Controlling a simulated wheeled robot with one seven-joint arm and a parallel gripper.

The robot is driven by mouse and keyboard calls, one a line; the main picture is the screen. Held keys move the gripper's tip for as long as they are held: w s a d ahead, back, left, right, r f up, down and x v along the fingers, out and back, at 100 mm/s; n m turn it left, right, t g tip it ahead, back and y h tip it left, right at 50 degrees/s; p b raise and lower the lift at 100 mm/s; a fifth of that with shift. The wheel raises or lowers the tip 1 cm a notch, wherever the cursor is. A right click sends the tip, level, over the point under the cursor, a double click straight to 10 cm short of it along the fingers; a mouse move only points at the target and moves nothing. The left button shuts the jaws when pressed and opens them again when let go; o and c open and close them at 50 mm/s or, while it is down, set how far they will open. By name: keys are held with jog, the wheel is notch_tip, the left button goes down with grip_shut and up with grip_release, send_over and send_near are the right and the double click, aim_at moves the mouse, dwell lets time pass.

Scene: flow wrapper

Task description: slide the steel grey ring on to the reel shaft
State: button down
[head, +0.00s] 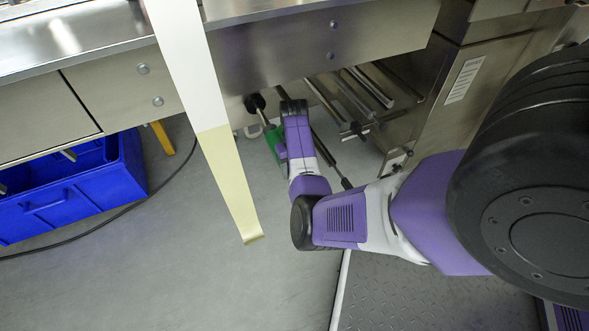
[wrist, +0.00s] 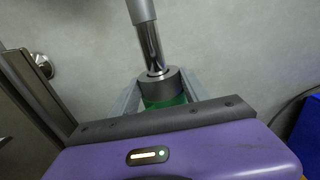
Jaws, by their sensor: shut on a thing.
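The steel grey ring (wrist: 174,84) is a short dark grey cylinder between the two fingers of my gripper (wrist: 160,98) in the wrist view. My gripper is shut on it. The bright chrome reel shaft (wrist: 150,45) comes down from the top of the picture and meets the ring's face at its middle. I cannot tell how far it passes into the ring. A green part (wrist: 163,102) shows just below the ring, between the fingers. In the head view my gripper's body hides the ring, under the machine's front edge.
A blue crate (head: 75,195) stands on the floor at left; a cable runs beside it. A pale film strip (head: 215,130) hangs left of my arm. Several metal rods (head: 365,88) lie right of my gripper under the steel machine (head: 320,45). The grey floor in front is clear.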

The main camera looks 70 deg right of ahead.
jog(key=shift+c, duration=2.3)
grip_release()
notch_tip(320, 180, up, 8)
jog(key=p, duration=0.4)
jog(key=shift+f, duration=0.1)
